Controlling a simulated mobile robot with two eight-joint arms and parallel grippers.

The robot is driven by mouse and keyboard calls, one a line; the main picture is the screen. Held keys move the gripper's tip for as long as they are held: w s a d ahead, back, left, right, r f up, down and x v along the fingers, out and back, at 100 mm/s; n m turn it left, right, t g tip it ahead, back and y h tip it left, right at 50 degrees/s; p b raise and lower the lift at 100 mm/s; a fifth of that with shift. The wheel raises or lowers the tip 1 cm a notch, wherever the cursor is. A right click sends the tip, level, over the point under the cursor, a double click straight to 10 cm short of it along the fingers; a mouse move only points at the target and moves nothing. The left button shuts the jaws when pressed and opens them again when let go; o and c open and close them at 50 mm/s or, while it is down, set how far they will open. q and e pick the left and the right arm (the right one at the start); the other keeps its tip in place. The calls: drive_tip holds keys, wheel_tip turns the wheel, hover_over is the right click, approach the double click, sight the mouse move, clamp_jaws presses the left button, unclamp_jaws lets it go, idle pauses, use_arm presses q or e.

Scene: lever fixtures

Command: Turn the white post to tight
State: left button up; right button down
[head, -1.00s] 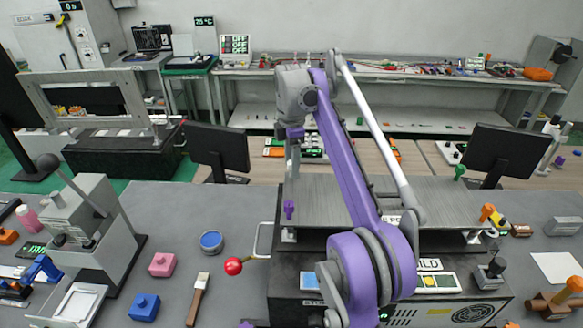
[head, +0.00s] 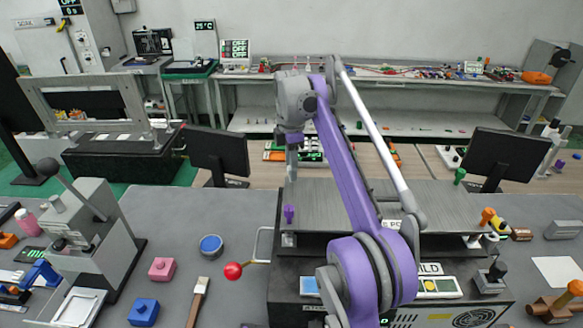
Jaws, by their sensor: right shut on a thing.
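My right gripper (head: 291,158) points down at the far left corner of a grey metal plate (head: 340,198) on a dark machine. It is shut on the white post, which is mostly hidden by the gripper, so its angle cannot be read. A purple post (head: 289,213) stands at the near left corner of the plate, a green post (head: 459,175) at the far right and an orange post (head: 487,217) at the near right. My left gripper is not in view.
My purple and grey right arm covers the machine's middle. A lever press (head: 85,225) stands at left. Monitors (head: 218,152) stand behind. A blue-topped tin (head: 211,245) and pink block (head: 163,268) lie on the table.

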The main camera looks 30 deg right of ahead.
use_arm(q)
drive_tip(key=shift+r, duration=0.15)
use_arm(e)
drive_tip(key=m+p, duration=0.1)
drive_tip(key=m, duration=0.2)
drive_tip(key=shift+r+m, duration=0.15)
drive_tip(key=shift+m, duration=0.15)
drive_tip(key=m+p, duration=0.1)
drive_tip(key=m, duration=0.2)
drive_tip(key=shift+m+p, duration=0.3)
drive_tip(key=m+p, duration=0.1)
drive_tip(key=m, duration=0.3)
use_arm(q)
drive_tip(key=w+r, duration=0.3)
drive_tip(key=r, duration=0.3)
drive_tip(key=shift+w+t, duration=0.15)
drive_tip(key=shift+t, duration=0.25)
use_arm(e)
drive_tip(key=shift+m, duration=2.3)
drive_tip(key=c, duration=0.7)
unclamp_jaws()
